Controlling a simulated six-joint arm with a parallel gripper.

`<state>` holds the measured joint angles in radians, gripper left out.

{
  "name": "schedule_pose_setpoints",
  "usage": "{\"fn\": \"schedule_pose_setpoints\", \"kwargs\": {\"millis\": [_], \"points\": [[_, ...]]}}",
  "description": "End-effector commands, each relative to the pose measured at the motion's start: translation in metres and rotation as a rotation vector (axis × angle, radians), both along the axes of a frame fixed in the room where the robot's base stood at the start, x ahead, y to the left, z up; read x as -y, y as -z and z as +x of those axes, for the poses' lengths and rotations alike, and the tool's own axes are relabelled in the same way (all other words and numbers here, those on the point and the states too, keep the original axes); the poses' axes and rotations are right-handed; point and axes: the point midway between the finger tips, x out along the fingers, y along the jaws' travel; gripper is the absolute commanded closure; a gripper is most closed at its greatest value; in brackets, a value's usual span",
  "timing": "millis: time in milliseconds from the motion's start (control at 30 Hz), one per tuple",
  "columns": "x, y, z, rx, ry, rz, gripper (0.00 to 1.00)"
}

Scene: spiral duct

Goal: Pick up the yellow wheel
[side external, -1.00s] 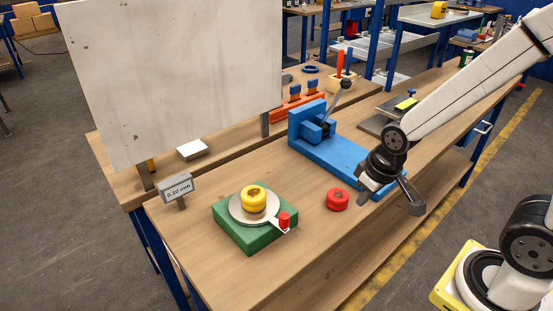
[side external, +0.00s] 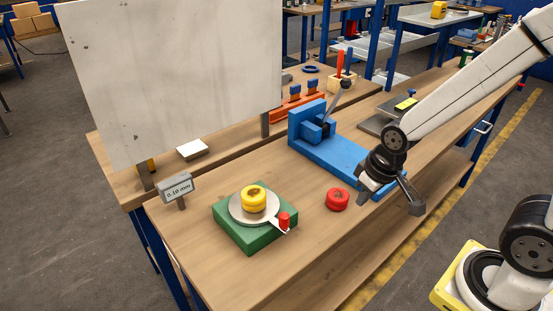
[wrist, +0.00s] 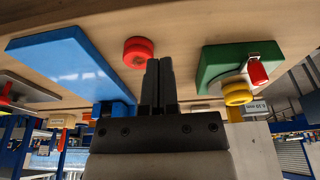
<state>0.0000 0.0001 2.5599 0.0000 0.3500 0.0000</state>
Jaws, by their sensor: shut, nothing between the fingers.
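The yellow wheel (side external: 253,199) lies on a round metal plate (side external: 238,211) on top of a green block (side external: 249,238). In the wrist view the yellow wheel (wrist: 237,94) is right of my gripper (wrist: 159,62), by the green block (wrist: 212,62). My gripper is shut and empty, with its two fingers together. In the side view my gripper (side external: 414,204) hangs by the bench's front edge, well to the right of the yellow wheel. A red wheel (side external: 337,200) lies on the bench between them.
A blue fixture (side external: 340,165) with a lever stands behind the red wheel. A small red knob (side external: 284,219) sits on the metal plate's handle. A sign (side external: 177,187) reading 0.10 mm and a tall grey panel (side external: 180,80) stand behind. The bench's front left is clear.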

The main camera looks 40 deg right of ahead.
Motion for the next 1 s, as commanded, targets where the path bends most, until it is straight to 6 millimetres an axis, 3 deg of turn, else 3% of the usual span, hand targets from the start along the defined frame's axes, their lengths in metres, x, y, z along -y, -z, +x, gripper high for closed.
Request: {"fn": "schedule_pose_setpoints", "kwargs": {"millis": [400,700,1000], "points": [[0.0000,0.0000,0.0000,0.000,0.000,0.000,0.97],[0.0000,0.0000,0.0000,0.000,0.000,0.000,0.02],[0.0006,-0.0001,0.0018,0.006,-0.002,-0.003,0.00]]}}
